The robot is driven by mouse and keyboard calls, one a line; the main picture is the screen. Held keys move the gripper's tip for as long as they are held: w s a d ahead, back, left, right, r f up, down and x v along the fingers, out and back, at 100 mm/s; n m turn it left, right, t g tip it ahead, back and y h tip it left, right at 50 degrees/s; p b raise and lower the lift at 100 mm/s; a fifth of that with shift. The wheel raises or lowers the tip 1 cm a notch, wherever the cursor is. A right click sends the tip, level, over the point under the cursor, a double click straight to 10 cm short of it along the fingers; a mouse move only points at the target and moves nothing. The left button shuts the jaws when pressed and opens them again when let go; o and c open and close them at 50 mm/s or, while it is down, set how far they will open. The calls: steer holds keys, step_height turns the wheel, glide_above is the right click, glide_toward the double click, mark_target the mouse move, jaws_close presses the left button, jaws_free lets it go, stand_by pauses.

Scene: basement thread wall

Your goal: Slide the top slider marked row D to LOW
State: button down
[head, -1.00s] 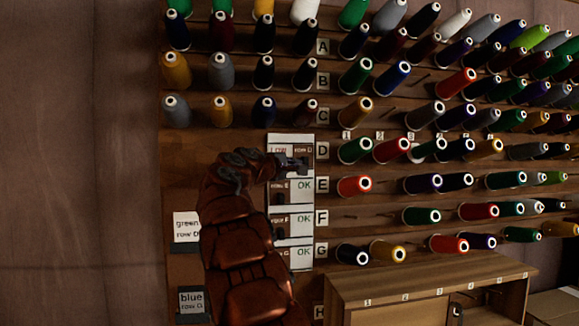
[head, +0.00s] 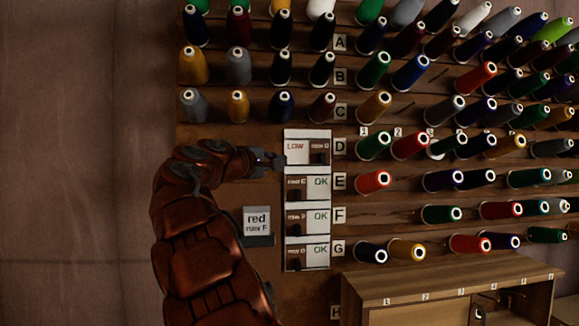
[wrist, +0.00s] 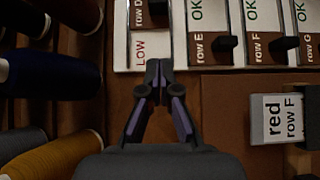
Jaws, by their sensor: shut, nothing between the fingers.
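The row D slider plate (head: 308,146) is the top one in a column of slider plates on the board. It shows red "LOW" at its left, and its dark knob (head: 320,158) sits at the right end by the "row D" label. In the wrist view the plate (wrist: 122,45) is at top left, with "LOW" readable and the knob (wrist: 157,12) at the top edge. My gripper (head: 280,160) is shut and empty at the plate's left edge, apart from the knob. In the wrist view the closed fingertips (wrist: 158,66) overlap the plate's near edge.
Slider plates for rows E (head: 320,182), F (head: 320,216) and G (head: 320,250) stand below, knobs left and "OK" showing. A "red row F" card (head: 257,221) hangs left of them. Thread spools (head: 373,181) on pegs stick out above and right. A wooden cabinet (head: 450,282) stands lower right.

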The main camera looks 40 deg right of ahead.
steer(key=shift+a, duration=0.5)
steer(key=s+a+f+y, duration=0.3)
steer(key=s+a+f, duration=0.1)
steer(key=f, duration=0.6)
steer(key=s+a+f+m+y, duration=0.1)
steer(key=s+a+f+y, duration=0.25)
steer(key=f, duration=0.55)
steer(key=s+a+f+y, duration=0.3)
steer(key=s+a+f, duration=0.2)
steer(key=f, duration=0.5)
steer(key=s+a+f+g+y, duration=0.4)
steer(key=s+a+f+y, duration=0.4)
steer(key=s+a+f, duration=1.2)
steer(key=s+a, duration=0.3)
steer(key=shift+a+f+m, duration=0.3)
steer(key=shift+a+f, duration=0.05)
